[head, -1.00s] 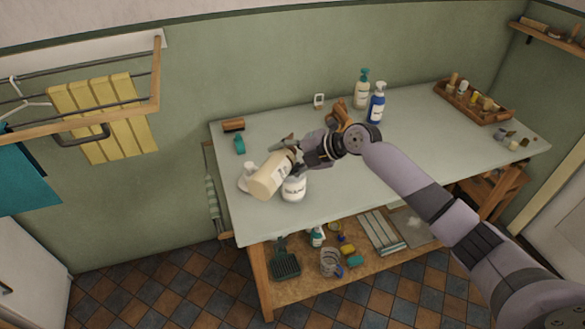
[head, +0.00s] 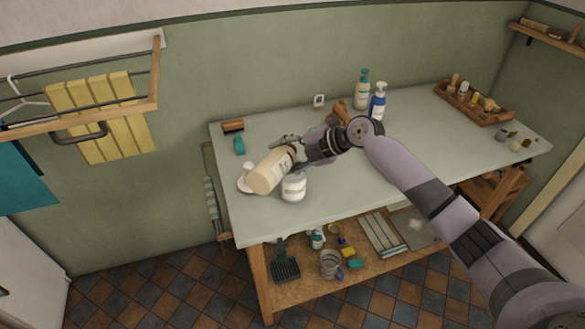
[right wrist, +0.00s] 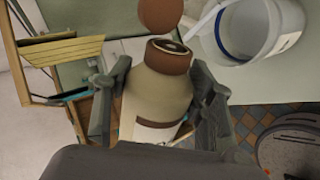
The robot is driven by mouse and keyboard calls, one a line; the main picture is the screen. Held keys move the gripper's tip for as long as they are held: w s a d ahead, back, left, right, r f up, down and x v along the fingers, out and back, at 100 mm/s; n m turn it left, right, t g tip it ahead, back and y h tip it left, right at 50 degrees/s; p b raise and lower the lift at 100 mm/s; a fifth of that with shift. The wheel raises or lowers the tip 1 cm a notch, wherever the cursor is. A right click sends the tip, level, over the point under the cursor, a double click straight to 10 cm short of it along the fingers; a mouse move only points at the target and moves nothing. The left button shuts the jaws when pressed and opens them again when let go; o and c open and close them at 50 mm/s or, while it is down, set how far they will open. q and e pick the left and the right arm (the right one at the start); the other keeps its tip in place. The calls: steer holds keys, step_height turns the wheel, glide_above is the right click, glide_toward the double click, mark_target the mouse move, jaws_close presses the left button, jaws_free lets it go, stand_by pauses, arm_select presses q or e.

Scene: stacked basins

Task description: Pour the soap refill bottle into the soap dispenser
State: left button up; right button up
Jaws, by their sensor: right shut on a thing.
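The cream soap refill bottle (head: 266,177) is tilted in my right gripper (head: 292,150), above the left part of the table. In the right wrist view the bottle (right wrist: 158,88) sits between both fingers (right wrist: 160,100), and its brown neck and open mouth show. The soap dispenser, a white open jar (head: 293,188), stands on the table just right of the bottle. In the right wrist view the jar (right wrist: 275,40) is to the right of the mouth, with a blue line inside. My left gripper is not in view.
A brush (head: 233,125) and a teal item (head: 239,146) lie at the back left of the table (head: 400,170). A wooden tray (head: 470,110) is at the right. The front middle is clear.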

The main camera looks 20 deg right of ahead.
steer(key=shift+w+d+r+m+g+y+b, duration=0.1)
steer(key=shift+r+m+g+y+b, duration=0.2)
steer(key=shift+b, duration=0.6)
steer(key=shift+w+d+f+m+g+y+b, duration=0.1)
steer(key=shift+f+m+g+y+b, duration=0.25)
steer(key=shift+b, duration=0.7)
stand_by(0.6)
